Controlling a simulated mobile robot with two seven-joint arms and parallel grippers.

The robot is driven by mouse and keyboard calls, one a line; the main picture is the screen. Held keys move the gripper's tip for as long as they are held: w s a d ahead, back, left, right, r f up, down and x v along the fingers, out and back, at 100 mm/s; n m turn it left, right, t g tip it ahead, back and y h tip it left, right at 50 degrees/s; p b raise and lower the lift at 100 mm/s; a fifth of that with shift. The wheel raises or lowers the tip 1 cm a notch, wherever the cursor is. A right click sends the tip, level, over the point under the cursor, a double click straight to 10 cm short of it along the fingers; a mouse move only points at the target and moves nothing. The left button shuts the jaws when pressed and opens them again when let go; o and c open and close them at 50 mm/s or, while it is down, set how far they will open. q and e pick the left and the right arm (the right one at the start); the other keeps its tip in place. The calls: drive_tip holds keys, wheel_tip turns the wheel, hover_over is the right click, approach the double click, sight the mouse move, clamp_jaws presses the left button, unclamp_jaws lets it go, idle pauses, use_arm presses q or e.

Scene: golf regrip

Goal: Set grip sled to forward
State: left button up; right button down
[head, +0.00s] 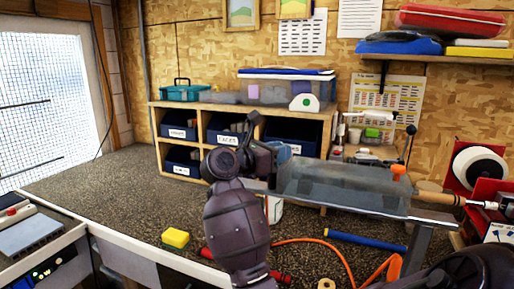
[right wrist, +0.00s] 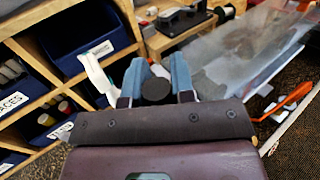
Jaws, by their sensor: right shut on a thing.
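My right gripper (head: 284,152) is at the left end of a long grey trough-like bench unit (head: 345,187). In the right wrist view its two blue fingers (right wrist: 157,82) are shut on a dark round knob (right wrist: 156,91). The knob is hidden in the head view. The grey unit also shows in the right wrist view (right wrist: 245,55), beyond the fingers. A club with a tan grip (head: 436,197) lies at the unit's right end, beside an orange knob (head: 398,170). I cannot tell which part is the sled or its setting. My left gripper is not in view.
A wooden cubby shelf (head: 198,154) with blue bins stands behind the gripper. A yellow sponge (head: 176,238), an orange hose (head: 320,242) and a blue tube (head: 365,241) lie on the bench. Red equipment (head: 474,170) stands at right.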

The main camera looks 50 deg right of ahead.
sight(330, 169)
drive_tip(key=s+d, duration=0.1)
drive_tip(key=s, duration=0.2)
drive_tip(key=s+d+p, duration=0.1)
drive_tip(key=s+d, duration=0.1)
drive_tip(key=s, duration=0.2)
drive_tip(key=s+d, duration=0.1)
drive_tip(key=s, duration=0.2)
drive_tip(key=shift+s+d+f+p, duration=0.1)
drive_tip(key=shift+s+d+p, duration=0.1)
drive_tip(key=shift+s+p, duration=0.2)
drive_tip(key=shift+s+d, duration=0.2)
drive_tip(key=shift+s, duration=0.3)
drive_tip(key=c, duration=1)
unclamp_jaws()
drive_tip(key=shift+o, duration=0.2)
drive_tip(key=shift+w+a, duration=0.1)
